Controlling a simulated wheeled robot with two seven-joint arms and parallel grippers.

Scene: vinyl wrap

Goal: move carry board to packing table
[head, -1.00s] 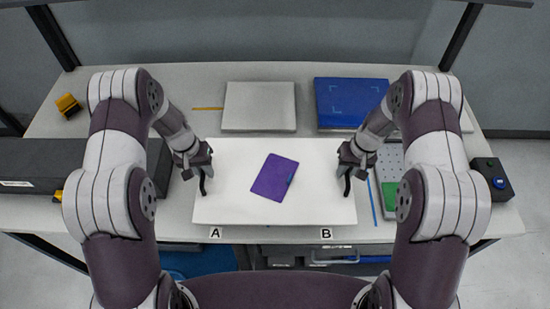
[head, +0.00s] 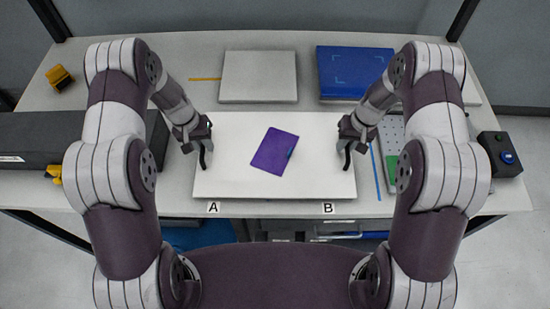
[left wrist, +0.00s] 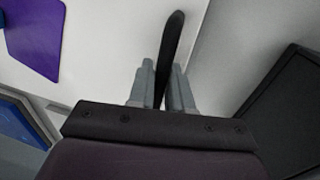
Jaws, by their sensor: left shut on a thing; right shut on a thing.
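The carry board (head: 325,180) is a flat white panel in the middle of the worktop in the head view. A purple pad (head: 274,152) lies tilted on it. My left gripper (head: 203,150) is shut on a black handle at the board's left edge. The left wrist view shows this handle (left wrist: 172,45) between the two grey fingers. My right gripper (head: 348,150) is shut on the matching handle at the right edge. The board looks level, and I cannot tell whether it touches the worktop. No separate packing table can be identified.
The worktop (head: 180,60) holds a grey box (head: 258,76) and blue box (head: 350,72) behind the board. A dark case (head: 60,135) is left; a grey perforated tray (head: 392,135) and black button box (head: 500,155) are right. Letters A and B show at the front.

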